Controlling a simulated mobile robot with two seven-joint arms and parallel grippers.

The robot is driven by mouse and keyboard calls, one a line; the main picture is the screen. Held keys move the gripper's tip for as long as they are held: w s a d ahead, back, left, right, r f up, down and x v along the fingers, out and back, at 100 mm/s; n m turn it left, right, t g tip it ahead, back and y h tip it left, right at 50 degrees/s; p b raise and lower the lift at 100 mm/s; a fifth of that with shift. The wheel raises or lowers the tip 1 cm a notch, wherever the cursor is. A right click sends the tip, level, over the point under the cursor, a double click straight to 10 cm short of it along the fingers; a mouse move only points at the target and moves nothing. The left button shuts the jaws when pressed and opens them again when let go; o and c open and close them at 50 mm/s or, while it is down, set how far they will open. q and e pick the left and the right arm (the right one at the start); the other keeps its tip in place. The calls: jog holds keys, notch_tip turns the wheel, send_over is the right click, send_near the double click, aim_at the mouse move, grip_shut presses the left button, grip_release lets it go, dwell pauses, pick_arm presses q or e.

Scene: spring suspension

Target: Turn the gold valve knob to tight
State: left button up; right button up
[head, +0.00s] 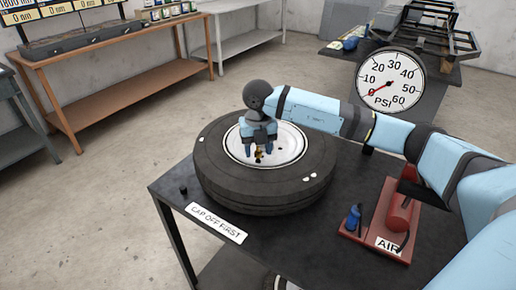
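The gold valve knob (258,155) shows as a small gold piece on the white wheel disc of a black tire (225,185), which lies flat on a dark table. My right gripper (259,146) points down over the disc, right at the knob. The gripper partly hides the knob's upper part. I cannot tell whether the fingers touch it. My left gripper is out of view.
A small black cap (183,190) and a "CAP OFF FIRST" label (217,223) are at the table's left. A red air unit (398,212) with a blue fitting (353,217) stands at the right. The PSI gauge (388,81) needle points below 10.

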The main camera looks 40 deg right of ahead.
aim_at(258, 147)
notch_tip(258, 147, up, 14)
dwell(0.7)
jog(key=shift+f, duration=0.15)
